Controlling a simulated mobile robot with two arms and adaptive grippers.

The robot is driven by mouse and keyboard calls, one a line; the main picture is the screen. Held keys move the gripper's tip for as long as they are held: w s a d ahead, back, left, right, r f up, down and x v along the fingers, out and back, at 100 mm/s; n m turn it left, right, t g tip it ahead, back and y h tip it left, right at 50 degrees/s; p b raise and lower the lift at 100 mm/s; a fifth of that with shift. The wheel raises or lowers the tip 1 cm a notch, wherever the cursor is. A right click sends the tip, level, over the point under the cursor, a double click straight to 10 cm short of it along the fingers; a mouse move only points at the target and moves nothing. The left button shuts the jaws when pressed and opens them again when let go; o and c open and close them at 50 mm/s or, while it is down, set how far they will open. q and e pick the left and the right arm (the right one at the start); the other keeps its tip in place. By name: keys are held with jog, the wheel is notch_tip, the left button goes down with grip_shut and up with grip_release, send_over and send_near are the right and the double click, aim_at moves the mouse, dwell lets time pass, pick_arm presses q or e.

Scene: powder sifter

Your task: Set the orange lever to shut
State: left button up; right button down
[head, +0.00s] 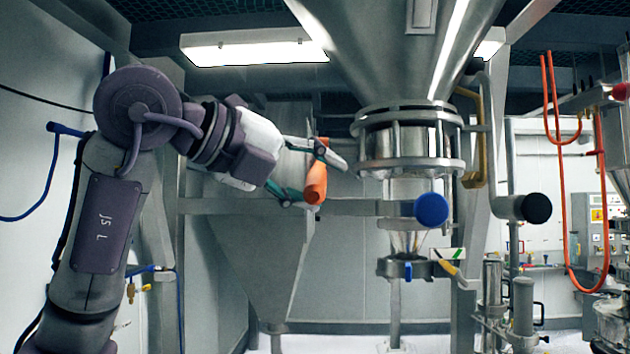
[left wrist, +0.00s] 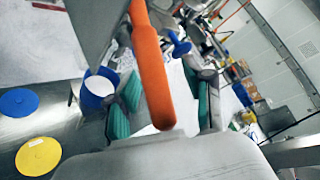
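The orange lever (head: 316,184) shows in the head view as a tilted handle between the two fingers of my left gripper (head: 323,181). In the left wrist view the lever (left wrist: 152,75) runs down from the top edge between the teal finger pads. The left gripper (left wrist: 160,103) is open around it, with a gap visible on the right side; contact on the left side is hard to tell. The lever's pivot is not clearly visible. My right gripper is not in view.
A steel hopper (head: 385,40) with a flanged collar stands right of the gripper. A blue knob (head: 431,209) and a black knob (head: 537,207) stick out nearby. A yellow-handled valve (head: 448,268) sits lower. The wrist view shows a blue disc (left wrist: 18,102) and a yellow disc (left wrist: 38,156).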

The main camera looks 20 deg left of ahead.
pick_arm(q)
jog(key=v, duration=1.2)
dwell(0.4)
